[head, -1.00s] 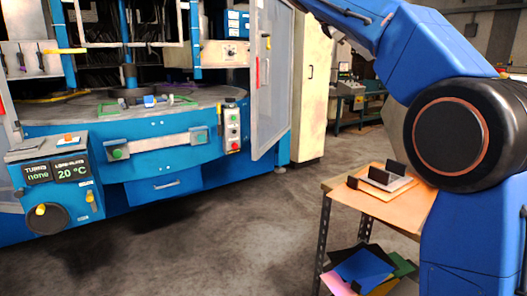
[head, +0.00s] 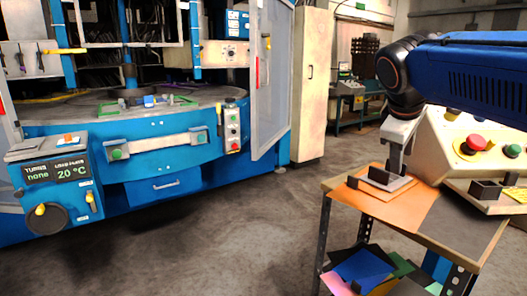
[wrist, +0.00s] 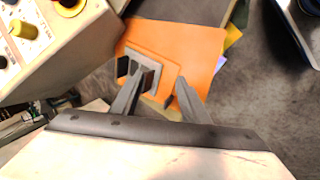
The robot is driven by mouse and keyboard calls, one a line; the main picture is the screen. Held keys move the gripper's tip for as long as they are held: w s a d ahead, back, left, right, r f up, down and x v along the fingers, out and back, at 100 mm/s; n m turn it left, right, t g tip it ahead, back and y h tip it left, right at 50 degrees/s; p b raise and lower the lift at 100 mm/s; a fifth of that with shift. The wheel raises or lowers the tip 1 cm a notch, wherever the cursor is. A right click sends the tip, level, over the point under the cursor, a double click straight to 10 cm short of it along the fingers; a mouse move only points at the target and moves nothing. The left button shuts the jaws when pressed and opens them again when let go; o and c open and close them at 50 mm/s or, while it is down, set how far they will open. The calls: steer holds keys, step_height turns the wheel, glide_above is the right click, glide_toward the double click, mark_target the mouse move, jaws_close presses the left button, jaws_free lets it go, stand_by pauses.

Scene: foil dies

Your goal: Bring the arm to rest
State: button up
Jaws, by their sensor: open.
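My gripper (head: 394,166) hangs from my blue arm at the right of the head view, pointing down over a small table (head: 464,226). In the wrist view its two grey fingers (wrist: 164,80) are apart, with nothing seen held between them. A grey plate with dark upright blocks (head: 380,180) lies on an orange sheet (head: 372,203) on the table. It also shows in the wrist view (wrist: 148,67), just beyond the fingers. Whether the fingertips touch it, I cannot tell.
A cream control box (head: 440,140) with a red button stands close right of my gripper. Coloured sheets (head: 362,270) lie on the shelf below. A blue machine (head: 160,160) with an open door (head: 270,80) stands at left. Floor between is clear.

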steer(key=s+a+f+m+y, duration=0.2)
steer(key=s+f+m, duration=0.2)
steer(key=s+f, duration=0.6)
steer(key=s+a+f+m+y, duration=0.2)
steer(key=s+f+m, duration=0.2)
steer(key=s+f, duration=0.6)
step_height(320, 180, down, 6)
steer(key=shift+s+r, duration=0.15)
steer(key=shift+r, duration=0.1)
